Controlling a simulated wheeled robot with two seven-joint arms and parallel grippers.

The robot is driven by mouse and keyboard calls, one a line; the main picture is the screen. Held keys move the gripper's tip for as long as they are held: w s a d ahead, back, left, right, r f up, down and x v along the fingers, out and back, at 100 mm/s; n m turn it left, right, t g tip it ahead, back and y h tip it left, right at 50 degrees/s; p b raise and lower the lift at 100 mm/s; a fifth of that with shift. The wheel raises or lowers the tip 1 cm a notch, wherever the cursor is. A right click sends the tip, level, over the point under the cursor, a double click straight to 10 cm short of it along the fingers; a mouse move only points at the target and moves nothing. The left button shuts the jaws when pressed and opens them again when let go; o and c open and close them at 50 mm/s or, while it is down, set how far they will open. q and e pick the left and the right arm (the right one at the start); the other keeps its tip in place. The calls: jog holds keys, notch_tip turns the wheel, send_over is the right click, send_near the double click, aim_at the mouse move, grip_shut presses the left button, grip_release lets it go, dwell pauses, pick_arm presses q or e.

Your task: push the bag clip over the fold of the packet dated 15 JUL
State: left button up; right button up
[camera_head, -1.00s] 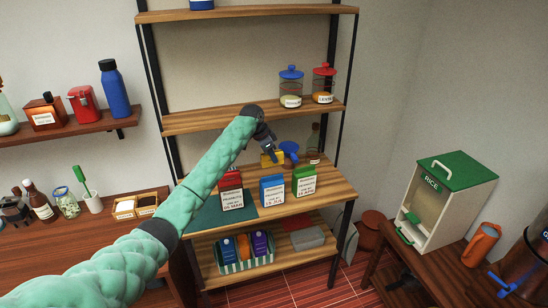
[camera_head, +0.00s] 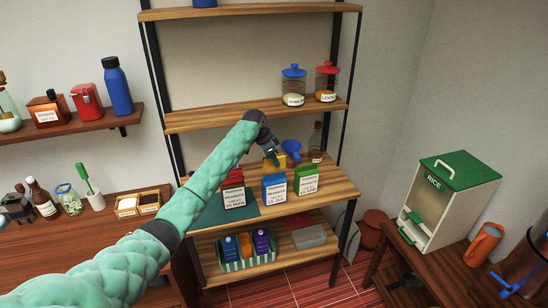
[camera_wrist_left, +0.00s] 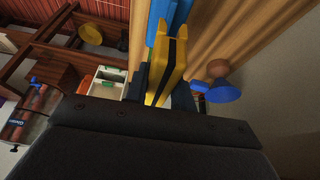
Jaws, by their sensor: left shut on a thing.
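The packet dated 15 JUL (camera_head: 275,192) is blue and stands between a red packet (camera_head: 233,189) and a green packet (camera_head: 306,180) on the middle shelf board. My left gripper (camera_head: 271,153) is above and behind the blue packet. It is shut on the yellow and black bag clip (camera_wrist_left: 164,65). In the left wrist view the clip's open end points at the blue packet (camera_wrist_left: 166,22) and its tips overlap the blue. I cannot tell whether they touch the fold. In the head view yellow shows just above the packet. My right gripper is out of view.
A blue funnel (camera_head: 291,149) and a brown bottle (camera_head: 316,143) stand close behind, right of my gripper. A green mat (camera_head: 215,217) lies under the red packet. The board above (camera_head: 205,119) is close to my wrist. The shelf's right front corner is clear.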

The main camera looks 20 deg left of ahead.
aim_at(274, 169)
pick_arm(q)
jog(key=shift+f+b, duration=0.45)
jog(key=shift+f, duration=2.1)
jog(key=o, duration=1)
jog(key=shift+o, duration=0.2)
jog(key=shift+b, duration=0.3)
